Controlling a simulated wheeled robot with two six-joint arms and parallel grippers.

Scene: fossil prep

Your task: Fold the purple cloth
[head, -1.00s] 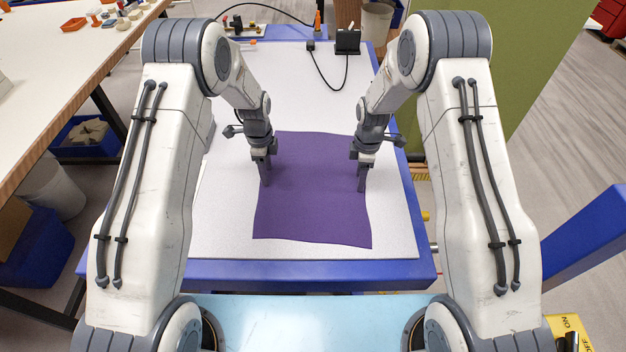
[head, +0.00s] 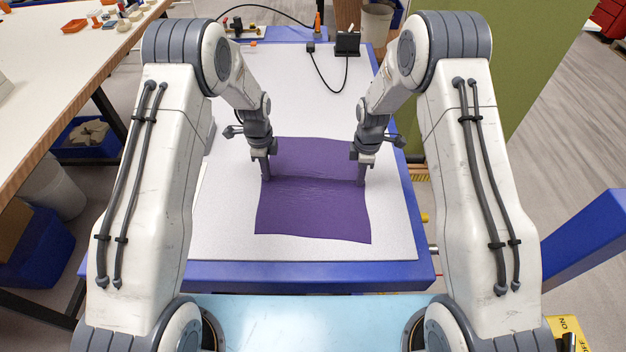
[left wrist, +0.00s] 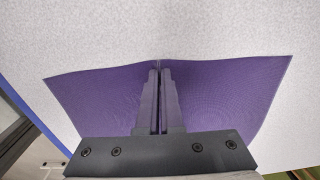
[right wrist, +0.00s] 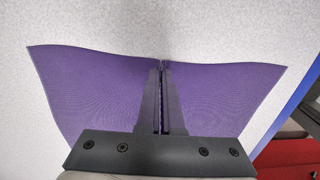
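The purple cloth (head: 313,212) lies spread on the white table top, with a raised ridge and wrinkles running across it between my two grippers. My left gripper (head: 265,179) points down at the cloth's left edge, about midway along it. My right gripper (head: 360,183) points down at the right edge, opposite. In the left wrist view the fingers (left wrist: 160,72) are nearly together, with the cloth drawn in between them. In the right wrist view the fingers (right wrist: 162,68) are likewise closed on the cloth's edge. The fingertips hide the pinched bits of cloth.
The white table top (head: 290,80) is clear around the cloth and has a blue front edge (head: 310,276). A black adapter (head: 347,42) with a cable stands at the back. A white workbench (head: 50,60) stands at left, and a green panel (head: 500,50) at right.

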